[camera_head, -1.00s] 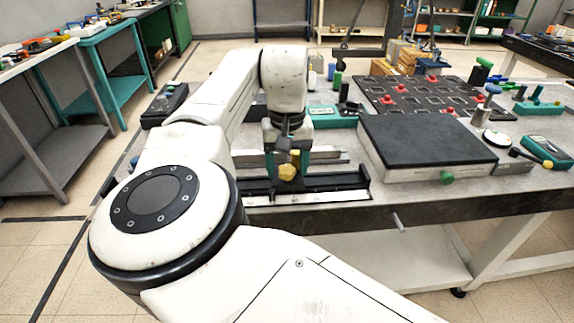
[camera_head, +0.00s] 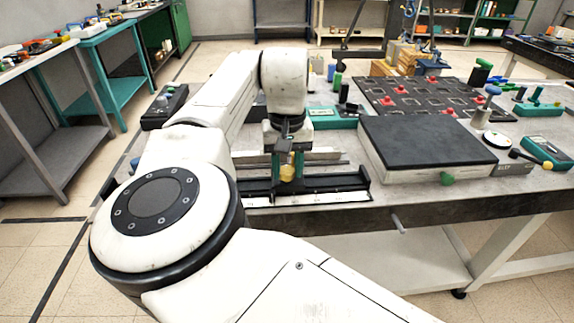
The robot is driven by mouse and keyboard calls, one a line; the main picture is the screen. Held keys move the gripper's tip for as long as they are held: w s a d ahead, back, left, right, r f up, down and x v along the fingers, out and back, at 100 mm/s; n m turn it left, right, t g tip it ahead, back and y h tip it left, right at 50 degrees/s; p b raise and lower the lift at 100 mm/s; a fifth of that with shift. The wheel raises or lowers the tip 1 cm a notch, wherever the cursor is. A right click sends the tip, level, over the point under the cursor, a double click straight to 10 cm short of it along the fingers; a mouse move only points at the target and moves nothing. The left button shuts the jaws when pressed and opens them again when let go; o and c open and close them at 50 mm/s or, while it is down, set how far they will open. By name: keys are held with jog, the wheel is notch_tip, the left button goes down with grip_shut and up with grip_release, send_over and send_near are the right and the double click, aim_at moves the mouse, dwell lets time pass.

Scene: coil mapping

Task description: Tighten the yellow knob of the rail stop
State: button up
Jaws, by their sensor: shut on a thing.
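The yellow knob (camera_head: 287,173) sits low at the front of the rail stop, just above the black rail (camera_head: 330,181) along the table's front edge. My gripper (camera_head: 287,157) points down over it and is shut on the knob. Teal parts show on both sides just above the knob. The rail stop's body is mostly hidden behind my gripper, and the finger contact is too small to see clearly.
A black-topped block (camera_head: 430,140) with a green knob (camera_head: 447,179) stands right of the rail. A black panel with red knobs (camera_head: 447,110) lies behind it. A teal meter (camera_head: 545,152) is at the right. My arm covers the left side.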

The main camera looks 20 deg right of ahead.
jog(key=shift+r+p, duration=0.15)
jog(key=shift+p, duration=0.25)
jog(key=shift+r+m+p, duration=0.1)
jog(key=shift+m+p, duration=0.6)
jog(key=shift+p, duration=0.2)
jog(key=m+p, duration=0.2)
jog(key=p, duration=0.1)
jog(key=m+p, duration=0.3)
jog(key=m, duration=0.2)
jog(key=shift+w+a+p, duration=0.1)
jog(key=shift+p, duration=0.3)
jog(key=m+p, duration=0.2)
jog(key=m, duration=0.2)
jog(key=shift+w, duration=0.15)
jog(key=shift+w+f+m+p, duration=0.15)
jog(key=shift+m+p, duration=0.45)
jog(key=shift+m, duration=2.1)
jog(key=o, duration=1)
jog(key=shift+a, duration=0.1)
